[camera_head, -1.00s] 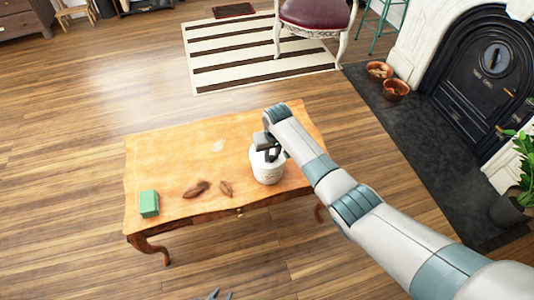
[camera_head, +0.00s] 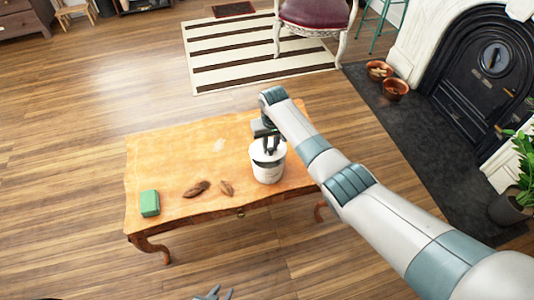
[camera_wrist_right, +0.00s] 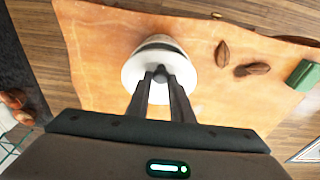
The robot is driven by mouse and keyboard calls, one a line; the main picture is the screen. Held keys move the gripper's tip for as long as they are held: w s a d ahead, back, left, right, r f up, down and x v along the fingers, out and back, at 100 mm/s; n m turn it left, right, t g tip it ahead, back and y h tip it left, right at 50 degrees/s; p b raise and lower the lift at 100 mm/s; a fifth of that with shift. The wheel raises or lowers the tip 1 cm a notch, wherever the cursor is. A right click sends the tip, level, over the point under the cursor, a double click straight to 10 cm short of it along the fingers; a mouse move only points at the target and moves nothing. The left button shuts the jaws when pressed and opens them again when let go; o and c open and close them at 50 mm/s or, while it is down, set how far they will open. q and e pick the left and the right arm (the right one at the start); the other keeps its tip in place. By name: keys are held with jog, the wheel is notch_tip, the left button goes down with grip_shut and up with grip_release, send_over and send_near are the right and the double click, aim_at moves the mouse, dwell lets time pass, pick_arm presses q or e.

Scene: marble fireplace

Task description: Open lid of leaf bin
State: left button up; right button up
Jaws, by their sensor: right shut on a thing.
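The leaf bin (camera_head: 268,174) is a white round container near the right front of the wooden table. Its white lid (camera_wrist_right: 138,88) has a dark knob (camera_wrist_right: 160,74) in the middle. In the right wrist view the bin's rim shows past the lid's edge. I cannot tell clearly whether the lid is off the rim. My right gripper (camera_head: 271,150) is above the bin, its fingers (camera_wrist_right: 160,80) shut on the knob.
Two brown leaves (camera_head: 196,188) (camera_head: 226,188) lie on the table (camera_head: 165,160) left of the bin. A green block (camera_head: 149,203) sits at the table's front left corner. A chair (camera_head: 315,15), striped rug (camera_head: 255,52) and fireplace (camera_head: 480,70) are beyond.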

jog(key=shift+w, duration=0.1)
jog(key=shift+w+a+r+b, duration=0.15)
jog(key=shift+w+r+b, duration=0.15)
jog(key=shift+b, duration=0.35)
jog(key=shift+w+r+g+b, duration=0.1)
jog(key=shift+r+g+b, duration=0.2)
jog(key=shift+g, duration=0.1)
jog(key=shift+r, duration=0.1)
